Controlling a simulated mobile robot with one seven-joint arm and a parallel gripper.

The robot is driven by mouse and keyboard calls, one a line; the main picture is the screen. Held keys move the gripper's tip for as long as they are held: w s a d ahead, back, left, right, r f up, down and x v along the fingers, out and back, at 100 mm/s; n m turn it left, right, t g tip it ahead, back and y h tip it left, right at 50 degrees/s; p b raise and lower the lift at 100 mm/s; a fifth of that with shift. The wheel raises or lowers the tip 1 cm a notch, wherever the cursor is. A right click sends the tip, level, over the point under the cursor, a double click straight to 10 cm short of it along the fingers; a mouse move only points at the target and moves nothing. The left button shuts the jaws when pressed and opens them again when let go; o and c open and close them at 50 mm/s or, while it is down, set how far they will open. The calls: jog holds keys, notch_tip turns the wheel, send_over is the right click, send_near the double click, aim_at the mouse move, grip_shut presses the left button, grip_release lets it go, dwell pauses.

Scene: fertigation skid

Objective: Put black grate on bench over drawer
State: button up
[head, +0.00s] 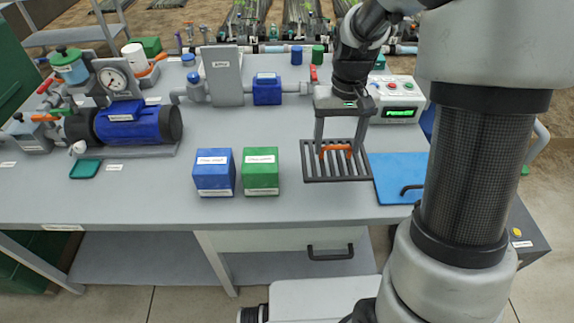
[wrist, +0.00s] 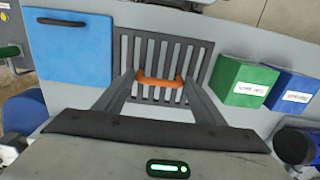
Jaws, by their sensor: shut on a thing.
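The black grate (head: 314,174) is a dark slatted rectangle with an orange handle (head: 337,150). In the head view it lies on or just above the grey bench top (head: 290,212), near the front edge; I cannot tell if it touches. My gripper (head: 339,153) is above the grate, its fingers shut on the orange handle. The wrist view also shows the grate (wrist: 151,42) with the fingers (wrist: 158,82) at both ends of the handle. The drawer (head: 283,241) is under the bench front, with a black handle, and looks shut.
A blue panel (head: 398,175) with a black handle lies right of the grate. A blue box (head: 213,172) and a green box (head: 261,171) stand to its left. A blue pump (head: 130,124) is farther left. A control box (head: 397,93) stands behind.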

aim_at(335, 166)
jog(key=shift+w+r+p, duration=0.1)
jog(key=shift+r+p, duration=0.45)
jog(key=shift+r, duration=0.35)
jog(key=shift+d+f, duration=0.1)
notch_tip(335, 166, down, 10)
jog(key=shift+f+b, duration=0.1)
jog(key=shift+b, duration=0.5)
jog(key=shift+f, duration=0.1)
jog(key=o, duration=1.5)
jog(key=shift+o, duration=0.2)
